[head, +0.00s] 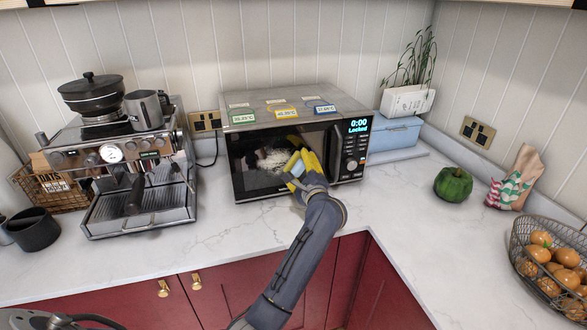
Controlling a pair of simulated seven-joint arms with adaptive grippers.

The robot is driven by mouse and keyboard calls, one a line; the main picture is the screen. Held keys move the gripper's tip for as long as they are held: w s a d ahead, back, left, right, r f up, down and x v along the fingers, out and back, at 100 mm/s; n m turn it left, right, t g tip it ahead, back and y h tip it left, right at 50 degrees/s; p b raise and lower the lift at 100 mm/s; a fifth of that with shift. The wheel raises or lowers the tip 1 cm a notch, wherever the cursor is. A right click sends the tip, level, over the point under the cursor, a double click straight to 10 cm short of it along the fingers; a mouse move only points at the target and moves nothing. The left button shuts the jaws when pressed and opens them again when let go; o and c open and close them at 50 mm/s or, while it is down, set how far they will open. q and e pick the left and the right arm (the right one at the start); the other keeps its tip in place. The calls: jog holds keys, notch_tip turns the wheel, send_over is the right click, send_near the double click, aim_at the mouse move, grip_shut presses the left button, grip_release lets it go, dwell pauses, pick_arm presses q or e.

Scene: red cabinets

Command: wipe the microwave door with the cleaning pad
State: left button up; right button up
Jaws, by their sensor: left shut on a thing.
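The black microwave (305,100) stands against the back wall, its door (245,175) closed and facing me. A whitish smudge or reflection (270,158) shows in the middle of the dark door; I cannot tell which. My left gripper (299,175) is at the right part of the door, shut on the yellow cleaning pad (310,160). The pad is at or very close to the door, partly hidden by the gripper; I cannot tell whether it touches. My right gripper is not in view.
A coffee machine (125,160) with a pan and jug on top stands left of the microwave. A blue box (390,136) is at its right. A green pepper (453,184), paper bag (515,178) and wire basket (520,240) are further right. The front counter is clear.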

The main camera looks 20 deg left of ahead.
aim_at(288, 168)
pick_arm(q)
jog(key=shift+w+d, duration=0.4)
jog(key=shift+d, duration=0.05)
jog(key=shift+a, duration=0.1)
jog(key=shift+a, duration=0.1)
jog(key=shift+o, duration=0.2)
jog(key=shift+s+a, duration=0.65)
jog(key=shift+a, duration=0.2)
jog(key=shift+s+a, duration=0.65)
jog(key=shift+a, duration=0.2)
jog(key=shift+s+a, duration=3.3)
jog(key=shift+w+r, duration=0.15)
jog(key=shift+r, duration=1.1)
jog(key=shift+w+d, duration=1.5)
jog(key=shift+d, duration=0.2)
jog(key=shift+w+d, duration=1.5)
jog(key=shift+d, duration=0.25)
jog(key=shift+w+d, duration=1.5)
jog(key=shift+d, duration=0.2)
jog(key=shift+a, duration=0.2)
